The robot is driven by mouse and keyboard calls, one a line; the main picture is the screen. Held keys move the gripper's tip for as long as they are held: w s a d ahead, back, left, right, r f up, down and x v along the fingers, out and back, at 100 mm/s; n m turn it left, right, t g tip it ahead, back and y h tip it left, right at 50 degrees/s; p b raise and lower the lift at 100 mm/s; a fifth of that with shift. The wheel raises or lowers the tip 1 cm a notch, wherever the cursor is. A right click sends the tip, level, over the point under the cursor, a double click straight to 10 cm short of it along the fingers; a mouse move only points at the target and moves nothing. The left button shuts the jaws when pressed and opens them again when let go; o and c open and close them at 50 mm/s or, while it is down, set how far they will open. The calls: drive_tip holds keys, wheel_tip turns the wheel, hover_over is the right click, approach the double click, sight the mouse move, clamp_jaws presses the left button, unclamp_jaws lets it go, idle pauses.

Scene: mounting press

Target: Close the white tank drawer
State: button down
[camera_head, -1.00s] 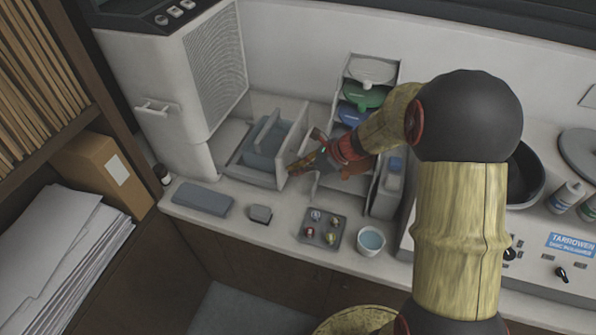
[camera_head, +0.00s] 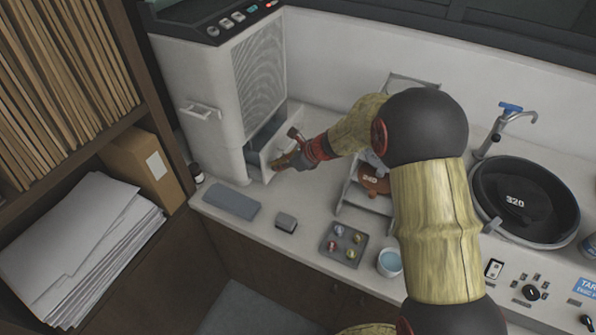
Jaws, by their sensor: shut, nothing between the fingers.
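The white tank drawer (camera_head: 257,166) sticks out a short way from the right side of the tall white machine (camera_head: 218,92). A strip of its dark bluish inside shows between the machine and the drawer's end wall. My gripper (camera_head: 277,164) is shut and empty, with its fingertips at the outer face of that end wall. It looks touching or very close, but I cannot tell which.
On the counter's front stand a grey-blue slab (camera_head: 231,204), a small grey block (camera_head: 286,222), a tray with several coloured pieces (camera_head: 343,243) and a cup of blue liquid (camera_head: 389,262). A sample rack (camera_head: 353,195) is partly behind my arm.

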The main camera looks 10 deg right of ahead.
drive_tip(key=w+a, duration=0.2)
drive_tip(key=a, duration=0.1)
drive_tip(key=w+a+p, duration=0.1)
drive_tip(key=w+a, duration=0.1)
drive_tip(key=shift+a, duration=0.25)
drive_tip(key=shift+w+r, duration=0.1)
